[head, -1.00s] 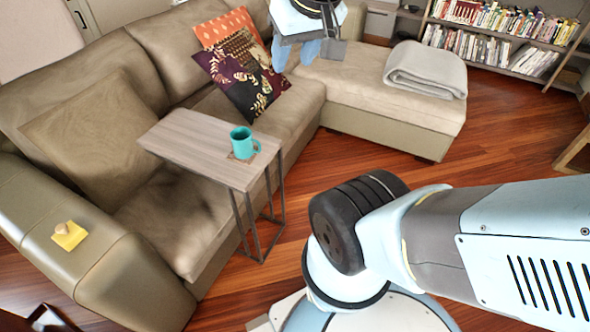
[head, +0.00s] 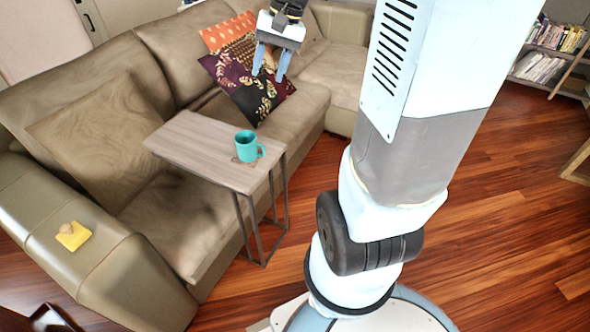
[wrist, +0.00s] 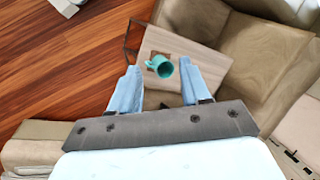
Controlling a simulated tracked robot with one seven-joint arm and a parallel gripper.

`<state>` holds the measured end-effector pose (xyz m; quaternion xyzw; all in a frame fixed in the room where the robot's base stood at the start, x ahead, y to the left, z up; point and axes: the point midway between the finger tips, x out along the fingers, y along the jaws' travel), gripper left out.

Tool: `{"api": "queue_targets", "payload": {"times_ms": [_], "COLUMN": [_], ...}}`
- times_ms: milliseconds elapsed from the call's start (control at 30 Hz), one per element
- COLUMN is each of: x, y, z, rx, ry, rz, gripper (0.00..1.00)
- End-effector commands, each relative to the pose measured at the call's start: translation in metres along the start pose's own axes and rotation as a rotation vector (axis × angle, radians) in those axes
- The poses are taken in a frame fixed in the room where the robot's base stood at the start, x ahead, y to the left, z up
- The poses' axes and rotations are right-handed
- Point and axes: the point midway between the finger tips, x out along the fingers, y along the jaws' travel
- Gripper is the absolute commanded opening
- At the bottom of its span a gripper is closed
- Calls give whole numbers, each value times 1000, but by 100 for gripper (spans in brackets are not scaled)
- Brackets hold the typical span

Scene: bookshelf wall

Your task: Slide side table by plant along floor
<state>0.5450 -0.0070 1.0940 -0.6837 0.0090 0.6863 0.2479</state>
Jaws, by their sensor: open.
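The side table (head: 200,150) has a grey-brown wooden top on thin dark metal legs. It stands on the floor at the front of the sofa, its top reaching over the seat. A teal mug (head: 249,146) stands on a small brown coaster near its right end. My gripper (head: 268,77) is open and empty, fingers pointing down, in front of the patterned cushions and beyond the table in the head view. In the wrist view the table top (wrist: 196,52) and the mug (wrist: 160,66) show beyond my gripper (wrist: 160,82). No plant shows in either view.
The beige sofa (head: 150,215) runs along the left and back, with cushions (head: 245,85) on it. A yellow item (head: 73,236) lies on its armrest. Wooden floor (head: 490,200) is open at right. A bookshelf (head: 550,60) stands at the far right.

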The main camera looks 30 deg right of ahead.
Motion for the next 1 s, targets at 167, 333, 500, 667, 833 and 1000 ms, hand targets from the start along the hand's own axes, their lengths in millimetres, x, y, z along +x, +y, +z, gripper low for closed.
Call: {"api": "queue_targets", "payload": {"times_ms": [167, 333, 500, 667, 833, 1000], "x": [28, 57, 88, 120, 155, 193], "y": [9, 20, 35, 53, 75, 101], "z": [-38, -71, -104, -133, -161, -185], "rx": [112, 216, 325, 428, 539, 654], "ry": [-95, -175, -250, -313, -375, -429], "rz": [-74, -152, -236, -322, -418, -520], "gripper": [47, 47, 47, 47, 47, 47]}}
